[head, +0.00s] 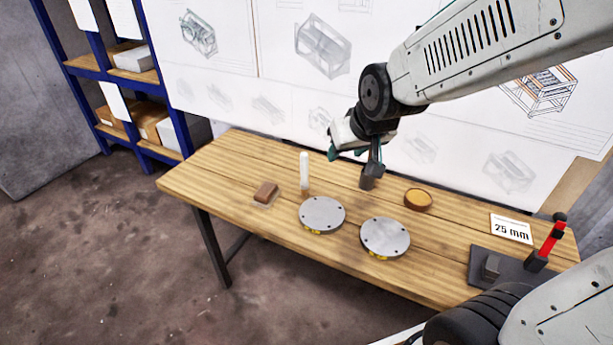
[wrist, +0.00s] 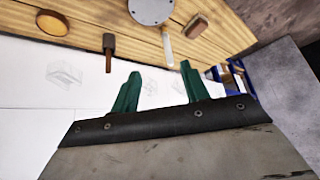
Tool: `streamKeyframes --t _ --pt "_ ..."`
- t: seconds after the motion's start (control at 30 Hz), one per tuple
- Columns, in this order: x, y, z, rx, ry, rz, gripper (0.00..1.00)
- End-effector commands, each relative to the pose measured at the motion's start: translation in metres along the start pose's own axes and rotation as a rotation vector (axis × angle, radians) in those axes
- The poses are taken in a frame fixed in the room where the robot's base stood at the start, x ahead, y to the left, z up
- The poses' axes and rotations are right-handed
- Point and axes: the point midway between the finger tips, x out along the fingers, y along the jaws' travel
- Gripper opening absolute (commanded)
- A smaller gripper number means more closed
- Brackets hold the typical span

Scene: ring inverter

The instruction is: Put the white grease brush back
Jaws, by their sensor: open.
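The white grease brush (head: 304,170) looks like a slim white stick standing upright on the table, left of centre. It also shows in the wrist view (wrist: 167,48), between the lines of my two fingers but beyond their tips. My gripper (head: 353,156) is open, with green fingers, and is empty. It hangs above the back of the table, to the right of the brush and apart from it. No separate holder for the brush can be made out.
A dark block with a brown stem (wrist: 108,48) stands close by my gripper. Two round metal plates (head: 322,214) (head: 385,237), a brown block (head: 265,193) and an amber round dish (head: 418,199) sit on the wooden table (head: 215,178). A red-handled fixture (head: 551,240) stands at right.

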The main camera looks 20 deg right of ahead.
Motion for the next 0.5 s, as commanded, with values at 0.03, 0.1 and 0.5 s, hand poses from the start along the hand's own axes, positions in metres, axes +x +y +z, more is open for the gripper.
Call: streamKeyframes --t 0.03,0.1,0.5 --pt "0.024 -0.001 -0.010 0.000 0.039 -0.002 0.45" --pt "0.050 -0.003 -0.027 0.001 0.117 -0.003 0.45" --pt "0.182 -0.008 -0.071 0.006 0.552 0.005 0.45"
